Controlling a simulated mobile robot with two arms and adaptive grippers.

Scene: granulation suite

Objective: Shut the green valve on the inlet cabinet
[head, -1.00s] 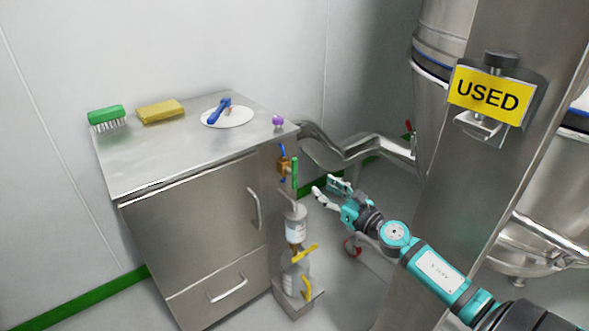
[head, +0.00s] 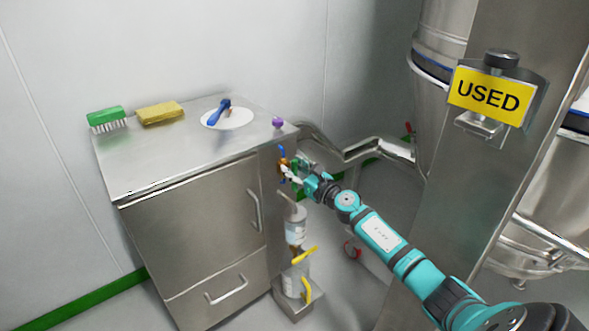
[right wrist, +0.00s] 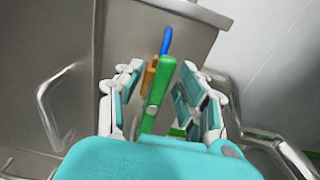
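The inlet cabinet (head: 190,220) is a steel box at centre left. On its right side is a brass valve (head: 283,164) with a blue lever (head: 281,151) and a green lever, the green valve handle (right wrist: 158,85). In the right wrist view the green handle stands between the two fingers of my right gripper (right wrist: 158,98), with visible gaps on both sides. The right gripper (head: 292,172) is open and around the handle, which it mostly hides in the head view. My left gripper is not in view.
On the cabinet top lie a green brush (head: 106,117), a yellow sponge (head: 160,113) and a blue tool (head: 219,111) on a white disc. Bottles (head: 296,232) stand in a holder below the valve. Steel pipes (head: 350,150) run behind, and a steel column (head: 470,190) stands right.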

